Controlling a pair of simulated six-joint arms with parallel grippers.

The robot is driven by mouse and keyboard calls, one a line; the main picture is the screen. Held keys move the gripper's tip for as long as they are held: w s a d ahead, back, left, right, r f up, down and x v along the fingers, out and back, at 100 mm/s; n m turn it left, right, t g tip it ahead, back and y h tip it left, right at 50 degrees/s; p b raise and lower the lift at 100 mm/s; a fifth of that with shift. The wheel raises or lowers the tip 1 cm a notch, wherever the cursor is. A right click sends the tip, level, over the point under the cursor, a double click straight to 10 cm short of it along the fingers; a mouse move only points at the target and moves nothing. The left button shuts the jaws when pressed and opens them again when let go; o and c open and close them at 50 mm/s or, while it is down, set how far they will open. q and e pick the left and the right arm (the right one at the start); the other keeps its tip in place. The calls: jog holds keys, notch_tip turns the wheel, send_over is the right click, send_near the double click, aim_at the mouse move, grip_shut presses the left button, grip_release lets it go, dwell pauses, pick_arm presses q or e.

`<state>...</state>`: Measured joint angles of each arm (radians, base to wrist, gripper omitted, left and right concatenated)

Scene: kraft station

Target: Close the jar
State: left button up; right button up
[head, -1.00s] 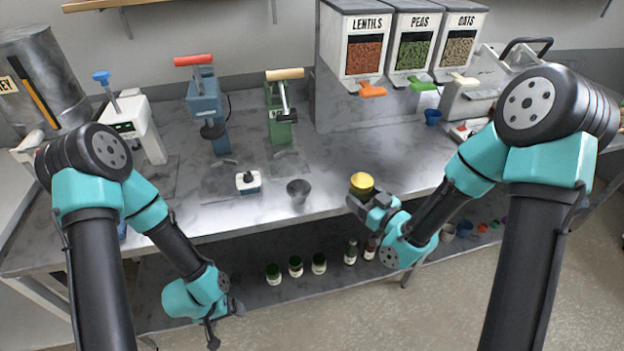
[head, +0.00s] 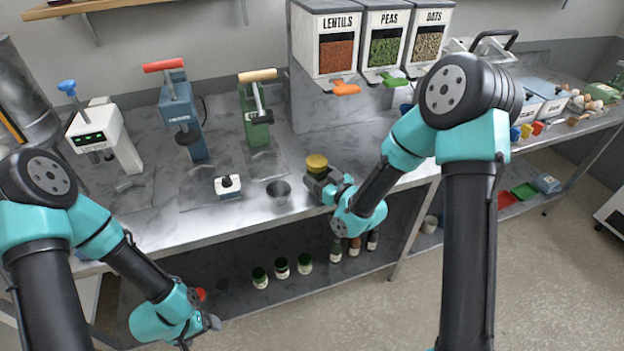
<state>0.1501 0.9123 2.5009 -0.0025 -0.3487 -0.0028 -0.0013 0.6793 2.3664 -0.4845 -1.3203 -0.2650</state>
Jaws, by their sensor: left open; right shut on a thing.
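A small round thing with a yellow top (head: 317,161), perhaps the jar or its lid, is held in my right gripper (head: 318,177) near the front edge of the worktable. The gripper is shut on it from the front right, and the jaws hide its lower part. I cannot tell whether it is a lidded jar or a lid alone. My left gripper (head: 207,326) is open and empty, low at the lower left, in front of the table. Its fingers are small and partly hidden behind its wrist.
A grey metal cup (head: 278,194) and a small white device with a black knob (head: 228,187) stand left of the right gripper. Blue (head: 183,118) and green (head: 256,117) lever presses stand behind. Dispensers (head: 367,45) stand at the back. Several green-topped jars (head: 282,267) sit on the lower shelf.

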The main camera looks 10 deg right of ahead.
jog(key=shift+w+a+f, duration=0.15)
jog(key=shift+w+f, duration=0.05)
jog(key=shift+f, duration=0.5)
jog(key=shift+f, duration=0.2)
jog(key=o, duration=1.7)
jog(key=shift+r, duration=0.1)
